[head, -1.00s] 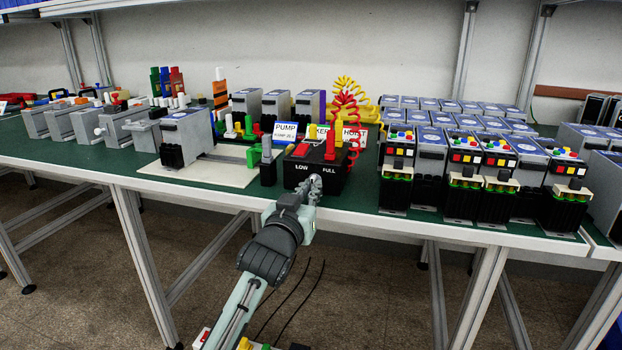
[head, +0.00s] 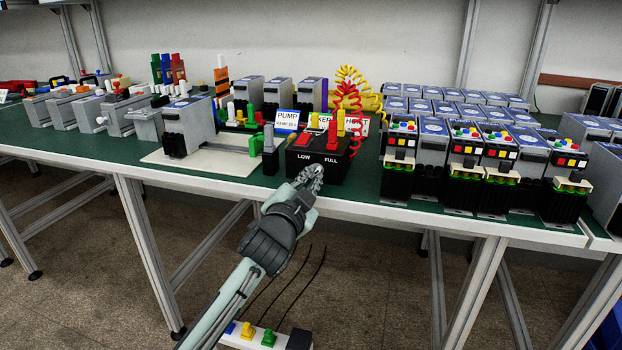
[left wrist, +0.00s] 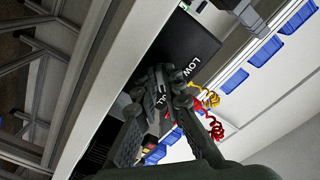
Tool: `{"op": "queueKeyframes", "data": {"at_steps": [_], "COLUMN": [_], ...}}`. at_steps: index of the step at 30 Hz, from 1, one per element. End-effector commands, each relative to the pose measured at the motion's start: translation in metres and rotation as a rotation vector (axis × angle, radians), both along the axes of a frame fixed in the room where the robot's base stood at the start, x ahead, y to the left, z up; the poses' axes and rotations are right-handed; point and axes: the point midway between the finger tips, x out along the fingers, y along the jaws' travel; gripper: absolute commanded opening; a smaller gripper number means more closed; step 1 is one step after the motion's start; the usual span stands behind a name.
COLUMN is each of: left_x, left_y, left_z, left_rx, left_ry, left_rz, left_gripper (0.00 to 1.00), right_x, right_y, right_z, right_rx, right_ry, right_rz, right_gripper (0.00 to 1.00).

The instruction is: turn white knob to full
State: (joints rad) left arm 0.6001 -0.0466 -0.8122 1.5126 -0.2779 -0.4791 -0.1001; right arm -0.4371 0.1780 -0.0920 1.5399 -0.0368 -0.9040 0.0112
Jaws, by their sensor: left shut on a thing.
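A black box (head: 328,172) with the words LOW and FULL on its front face stands at the front edge of the green table. It also shows in the left wrist view (left wrist: 183,45). My left gripper (head: 312,176) is shut at the lower front of the box, between and below the two words. In the left wrist view its fingers (left wrist: 166,88) close in front of the lettered face, partly covering FULL. The white knob is hidden behind the fingers, so its angle cannot be read. My right gripper is not in view.
A PUMP sign (head: 287,120) and a coiled red cable (head: 352,118) are by the box. A grey unit (head: 188,125) on a white plate stands left. Several black-and-grey units (head: 455,165) crowd the right. A strip of bare green table (head: 228,180) lies left of the box.

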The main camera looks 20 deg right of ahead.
Motion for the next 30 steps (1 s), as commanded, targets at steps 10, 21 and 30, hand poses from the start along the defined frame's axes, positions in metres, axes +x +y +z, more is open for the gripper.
{"op": "queueKeyframes", "data": {"at_steps": [10, 21, 30], "left_x": [0.0006, 0.0007, 0.0002], "left_y": [0.0, 0.0, 0.0004], "left_z": [0.0044, 0.0047, 0.002], "left_rx": [0.044, 0.045, 0.045], "left_ry": [-0.038, -0.039, -0.034], "left_rz": [0.0, 0.0, 0.0], "left_gripper": [0.0, 0.13, 0.17], "right_x": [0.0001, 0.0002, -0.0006], "right_y": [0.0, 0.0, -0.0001], "right_z": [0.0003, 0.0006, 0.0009], "right_rx": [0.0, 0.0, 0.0], "right_ry": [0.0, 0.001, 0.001], "right_rz": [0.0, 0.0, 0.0], "right_gripper": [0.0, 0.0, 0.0]}}
